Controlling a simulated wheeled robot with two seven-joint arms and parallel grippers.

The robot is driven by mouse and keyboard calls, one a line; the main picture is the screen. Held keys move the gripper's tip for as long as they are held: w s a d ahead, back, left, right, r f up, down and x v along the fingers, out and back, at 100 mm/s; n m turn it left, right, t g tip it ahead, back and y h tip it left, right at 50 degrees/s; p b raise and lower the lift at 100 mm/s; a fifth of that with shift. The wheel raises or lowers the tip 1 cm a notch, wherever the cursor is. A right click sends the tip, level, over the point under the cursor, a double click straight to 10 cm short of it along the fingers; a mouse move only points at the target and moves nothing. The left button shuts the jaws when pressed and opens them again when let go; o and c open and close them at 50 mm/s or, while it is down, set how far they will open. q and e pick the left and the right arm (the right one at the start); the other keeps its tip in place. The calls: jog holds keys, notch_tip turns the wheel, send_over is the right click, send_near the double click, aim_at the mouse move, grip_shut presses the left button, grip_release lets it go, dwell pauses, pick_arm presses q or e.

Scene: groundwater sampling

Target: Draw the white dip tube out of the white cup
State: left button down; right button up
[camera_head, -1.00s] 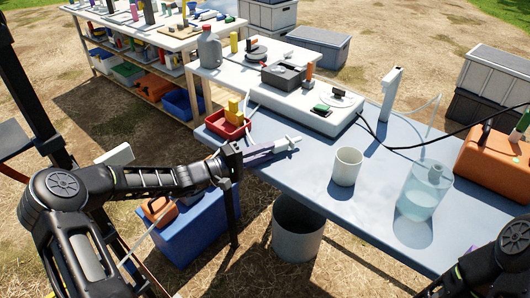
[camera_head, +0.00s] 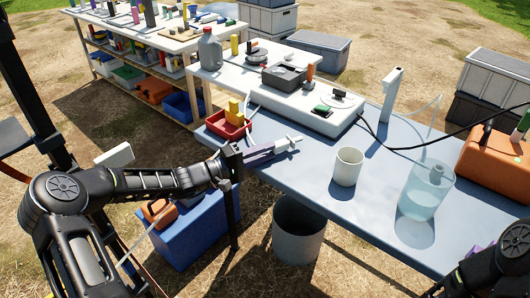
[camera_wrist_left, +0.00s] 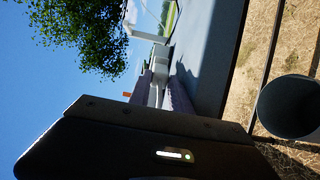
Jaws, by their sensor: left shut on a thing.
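The white cup (camera_head: 346,167) stands upright on the blue-grey table, and no tube is seen standing out of it. My left gripper (camera_head: 276,148) is left of the cup, apart from it, above the table's near left part. Its purple fingers are shut on a slim white piece (camera_head: 291,140), whose end shows past the fingertips. The piece also shows between the fingers in the left wrist view (camera_wrist_left: 157,72). I cannot tell whether it is the dip tube. My right gripper (camera_head: 476,249) shows only as a purple bit beside the dark arm, mostly hidden.
A clear container (camera_head: 426,193) with liquid stands right of the cup, below a white post (camera_head: 391,95) with a clear hose. A red tray (camera_head: 229,124) lies behind my left gripper. An orange case (camera_head: 492,160) stands at right. A grey bin (camera_head: 298,230) is below the edge.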

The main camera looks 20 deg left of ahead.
pick_arm(q)
jog(key=f, duration=0.2)
jog(key=shift+s+f, duration=0.3)
jog(key=c, duration=1.4)
grip_release()
jog(key=shift+o, duration=1.4)
jog(key=shift+a, duration=0.1)
jog(key=shift+s+a, duration=0.25)
jog(key=s+a+r, duration=0.1)
jog(key=s+a, duration=0.3)
jog(key=a, duration=0.1)
jog(key=shift+s+r+p, duration=0.3)
jog(key=shift+s+r, duration=0.05)
jog(key=shift+r, duration=0.05)
jog(key=shift+w+a+r, duration=0.1)
jog(key=shift+r, duration=0.05)
jog(key=shift+r+p, duration=0.2)
jog(key=shift+p, duration=0.1)
